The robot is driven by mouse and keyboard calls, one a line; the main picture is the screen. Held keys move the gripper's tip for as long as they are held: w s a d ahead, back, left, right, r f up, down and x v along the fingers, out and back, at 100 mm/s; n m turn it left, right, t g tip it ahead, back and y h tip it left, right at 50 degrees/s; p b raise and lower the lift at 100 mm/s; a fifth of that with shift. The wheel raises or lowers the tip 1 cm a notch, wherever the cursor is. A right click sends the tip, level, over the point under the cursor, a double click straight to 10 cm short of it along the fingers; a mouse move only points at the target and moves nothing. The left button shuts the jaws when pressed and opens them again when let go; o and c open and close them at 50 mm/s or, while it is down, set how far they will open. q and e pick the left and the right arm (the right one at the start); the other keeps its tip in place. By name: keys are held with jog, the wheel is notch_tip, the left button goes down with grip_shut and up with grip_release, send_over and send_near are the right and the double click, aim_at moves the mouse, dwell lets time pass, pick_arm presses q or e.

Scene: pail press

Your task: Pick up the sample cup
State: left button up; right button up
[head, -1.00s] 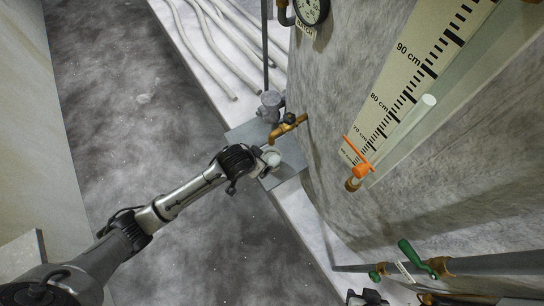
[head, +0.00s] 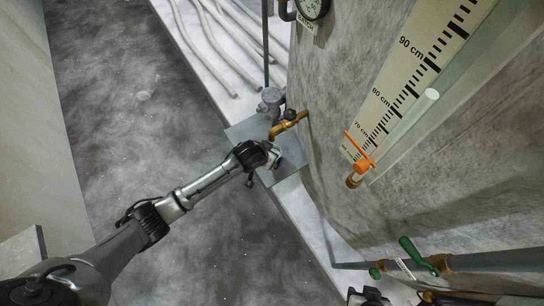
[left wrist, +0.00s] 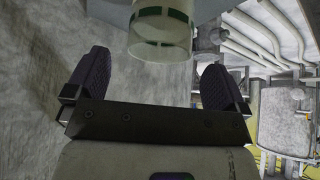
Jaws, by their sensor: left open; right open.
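The sample cup (left wrist: 160,38) shows at the top of the left wrist view, a pale translucent cup with a green band. My left gripper (left wrist: 155,68) is open. Its two dark fingers stand apart to the cup's left and right, and the cup appears just ahead of the gap between the fingertips, not gripped. In the head view my left gripper (head: 272,154) is over the grey shelf (head: 292,155) beside the tank and mostly hides the cup. My right gripper (head: 368,298) is open at the bottom edge, partly cut off.
A brass tap (head: 287,125) juts from the tank (head: 340,110) just above the shelf. An orange-handled valve (head: 361,164) sits below the level scale. A green-handled valve (head: 418,257) is on a pipe at lower right. The floor left of the shelf is clear.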

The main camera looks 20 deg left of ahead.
pick_arm(q)
jog(key=shift+b+x, duration=0.3)
jog(key=shift+x, duration=2.25)
jog(key=c, duration=1.1)
jog(key=shift+r, duration=0.1)
jog(key=shift+c, duration=0.2)
